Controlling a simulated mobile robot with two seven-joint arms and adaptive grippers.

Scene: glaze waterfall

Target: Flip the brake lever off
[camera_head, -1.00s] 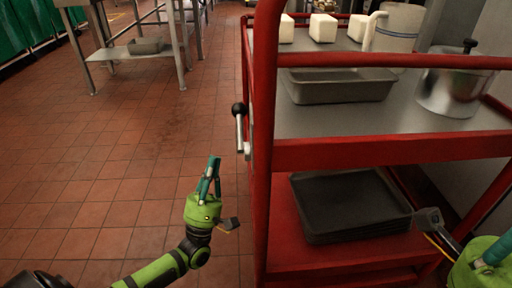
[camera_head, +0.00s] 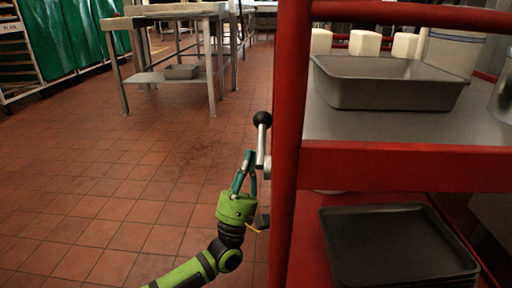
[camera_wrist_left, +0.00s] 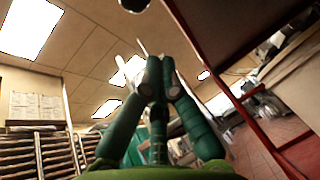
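The brake lever (camera_head: 261,146) is a short metal bar with a black ball knob (camera_head: 262,118), upright on the left side of the red cart's post. My left gripper (camera_head: 249,158) is green with teal fingers and points up, just left of the lever and below the knob. Its fingertips look together in the left wrist view (camera_wrist_left: 163,66), with nothing clearly held. A dark round shape, probably the knob, shows at the top edge there (camera_wrist_left: 133,5). I cannot tell whether the fingers touch the lever. My right gripper is out of view.
The red cart (camera_head: 400,165) fills the right side, with a grey pan (camera_head: 388,84) on its upper shelf and dark trays (camera_head: 398,245) below. A metal table (camera_head: 170,22) stands at the back. The tiled floor (camera_head: 110,180) to the left is clear.

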